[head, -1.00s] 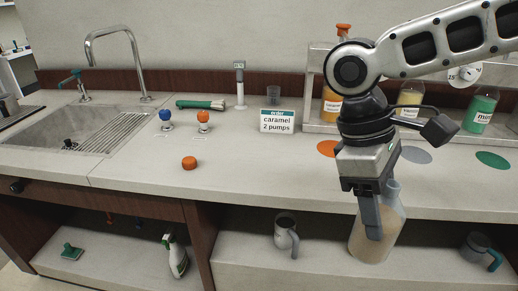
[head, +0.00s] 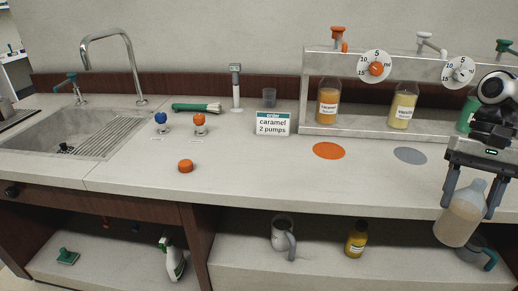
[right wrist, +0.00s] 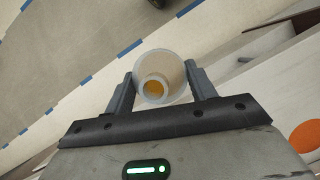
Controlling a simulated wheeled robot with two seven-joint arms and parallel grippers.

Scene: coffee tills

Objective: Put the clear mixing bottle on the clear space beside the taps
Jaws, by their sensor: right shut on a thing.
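The clear mixing bottle (head: 457,221) is held upright or slightly tilted between the two fingers of my right gripper (head: 467,204), in front of the counter's front edge at the far right. It has a whitish see-through body and a narrower neck. In the right wrist view the bottle (right wrist: 172,72) is seen from above between the fingers (right wrist: 160,78), with something orange-yellow inside its mouth. The taps, one with a blue knob (head: 161,118) and one with an orange knob (head: 200,119), stand on the counter left of centre. My left gripper is not in view.
An order sign (head: 272,123) reads caramel, 2 pumps. The syrup rack (head: 315,118) stands at the back right. An orange disc (head: 328,150) and a grey disc (head: 410,155) mark the counter. An orange cap (head: 185,166) lies before the taps. The sink (head: 50,130) is left.

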